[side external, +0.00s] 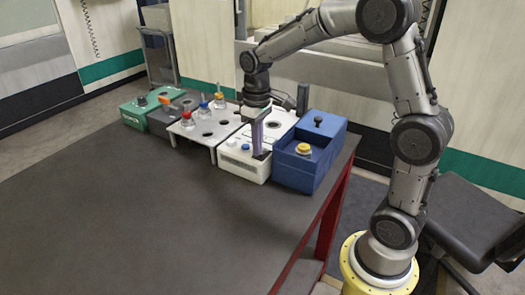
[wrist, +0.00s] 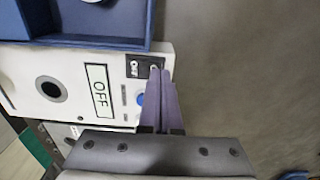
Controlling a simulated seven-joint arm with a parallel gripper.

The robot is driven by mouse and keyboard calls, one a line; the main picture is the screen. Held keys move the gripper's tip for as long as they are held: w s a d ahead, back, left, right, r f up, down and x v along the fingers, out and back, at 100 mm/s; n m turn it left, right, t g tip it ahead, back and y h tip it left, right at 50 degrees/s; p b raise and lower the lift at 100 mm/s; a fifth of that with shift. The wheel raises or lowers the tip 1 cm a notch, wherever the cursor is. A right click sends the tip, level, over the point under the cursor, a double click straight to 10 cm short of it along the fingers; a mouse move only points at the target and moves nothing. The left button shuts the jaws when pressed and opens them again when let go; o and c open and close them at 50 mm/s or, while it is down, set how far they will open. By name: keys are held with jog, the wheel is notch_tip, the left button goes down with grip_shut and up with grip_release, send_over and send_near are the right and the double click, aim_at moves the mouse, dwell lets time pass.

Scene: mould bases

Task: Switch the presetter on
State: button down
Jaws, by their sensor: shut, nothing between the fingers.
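The presetter appears to be the white box (side external: 238,163), with a round dark opening in its top. In the wrist view, the white box (wrist: 75,60) carries a label reading OFF (wrist: 98,90), a small black switch panel (wrist: 134,72) and a round blue button (wrist: 140,99). My gripper (side external: 260,155) points down at the front edge of the white box. Its purple fingers are shut together and hold nothing. In the wrist view the fingertips (wrist: 160,72) overlap the right end of the switch panel and hide part of it. I cannot tell whether they touch it.
A blue box (side external: 305,165) with a yellow button stands close on the right. A white plate with holders (side external: 195,140) stands on the left, with grey and green boxes (side external: 145,110) beyond. The dark table (side external: 140,210) in front is clear.

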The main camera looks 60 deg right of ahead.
jog(key=shift+f, duration=0.25)
jog(key=shift+r, duration=3.55)
